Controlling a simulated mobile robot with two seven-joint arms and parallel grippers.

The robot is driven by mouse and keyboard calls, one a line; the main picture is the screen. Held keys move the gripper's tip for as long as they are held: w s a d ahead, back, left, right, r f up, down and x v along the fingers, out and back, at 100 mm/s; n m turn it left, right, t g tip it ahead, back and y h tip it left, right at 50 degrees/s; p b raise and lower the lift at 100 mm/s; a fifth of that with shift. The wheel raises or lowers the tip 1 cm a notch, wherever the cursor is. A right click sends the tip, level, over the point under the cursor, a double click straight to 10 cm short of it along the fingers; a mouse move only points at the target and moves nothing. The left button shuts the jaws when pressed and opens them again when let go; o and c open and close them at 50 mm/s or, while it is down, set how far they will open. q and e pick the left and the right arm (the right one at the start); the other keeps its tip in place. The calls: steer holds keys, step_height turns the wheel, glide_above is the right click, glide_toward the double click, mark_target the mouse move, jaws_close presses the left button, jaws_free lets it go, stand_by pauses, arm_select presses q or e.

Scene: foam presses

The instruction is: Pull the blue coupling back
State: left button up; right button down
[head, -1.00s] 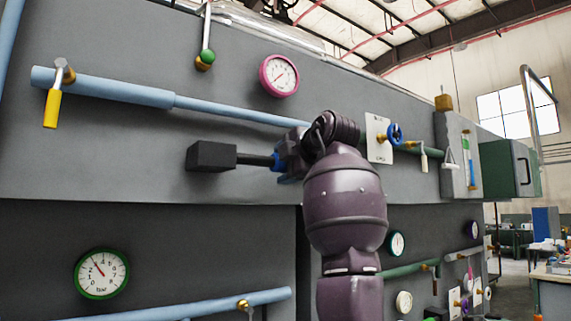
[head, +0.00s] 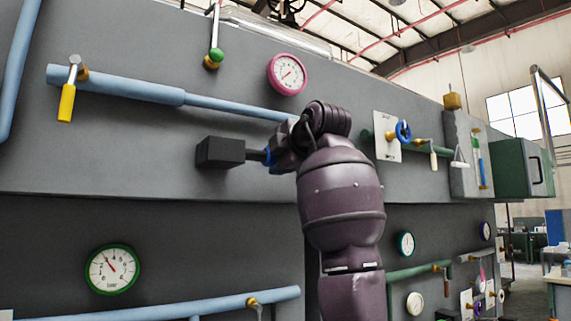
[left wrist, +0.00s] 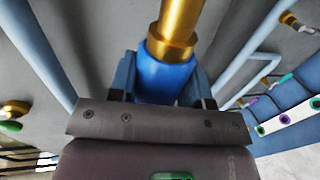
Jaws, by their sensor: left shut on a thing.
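A brass fitting (left wrist: 174,38) runs out from the coupling's far end. My right gripper is not in view.
A light blue pipe (head: 130,88) with a yellow-handled lever (head: 66,102) runs above. A pink-rimmed gauge (head: 287,74) is above my wrist. A white plate with a blue handwheel (head: 403,132) is to the right.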

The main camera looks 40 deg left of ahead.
arm_select(q)
steer(key=o, duration=1.1)
steer(key=shift+s+a+f, duration=0.1)
steer(key=shift+s, duration=0.05)
steer(key=shift+c, duration=0.2)
steer(key=shift+o, duration=1)
steer(key=shift+s, duration=0.2)
steer(key=shift+w, duration=0.1)
steer(key=b+v, duration=0.1)
steer(key=v, duration=0.9)
steer(key=shift+d+r+b, duration=0.2)
steer(key=shift+d+b, duration=0.2)
